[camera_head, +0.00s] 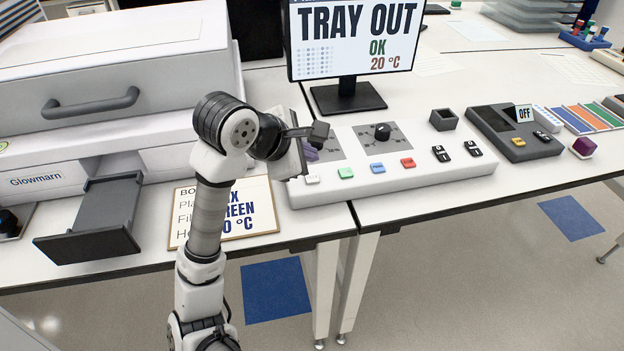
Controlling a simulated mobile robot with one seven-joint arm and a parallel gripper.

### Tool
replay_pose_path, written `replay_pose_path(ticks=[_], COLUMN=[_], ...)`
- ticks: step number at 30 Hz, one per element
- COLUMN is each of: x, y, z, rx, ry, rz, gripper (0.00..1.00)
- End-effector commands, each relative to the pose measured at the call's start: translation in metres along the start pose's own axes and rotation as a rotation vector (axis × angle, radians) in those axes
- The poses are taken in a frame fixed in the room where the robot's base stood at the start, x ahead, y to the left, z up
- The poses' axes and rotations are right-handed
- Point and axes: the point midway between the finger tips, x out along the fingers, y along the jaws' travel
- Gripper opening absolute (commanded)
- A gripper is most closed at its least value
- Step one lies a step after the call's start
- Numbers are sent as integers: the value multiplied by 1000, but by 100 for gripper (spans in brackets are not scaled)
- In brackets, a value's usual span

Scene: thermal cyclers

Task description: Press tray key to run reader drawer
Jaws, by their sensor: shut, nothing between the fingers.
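The reader (45,180), labelled Glowmarn, stands at the left with its grey drawer (90,225) extended out over the bench's front edge. The monitor (355,35) reads TRAY OUT, OK, 20 °C. A white control panel (430,180) carries a white key (312,180), a green key (346,172), a blue key (377,167) and a red key (408,162). No readable label shows which is the tray key. My gripper (304,160) is shut and empty at the panel's left end, near the white key. Its fingertips are hard to make out, and I cannot tell whether they touch anything.
A card (262,212) lies on the bench, partly hidden by my arm. A dark device (515,132) reading OFF stands to the right.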

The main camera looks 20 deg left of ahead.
Motion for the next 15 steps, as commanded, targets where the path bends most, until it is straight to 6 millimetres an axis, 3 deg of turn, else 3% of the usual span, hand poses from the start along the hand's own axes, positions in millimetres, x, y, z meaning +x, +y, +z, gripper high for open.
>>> replay_pose_path(ticks=[4, 15], x=[14, 19], y=[-10, -14], z=[-10, -14], rx=[1, 1], ry=[1, 0], rz=[1, 0], gripper=[0, 0])
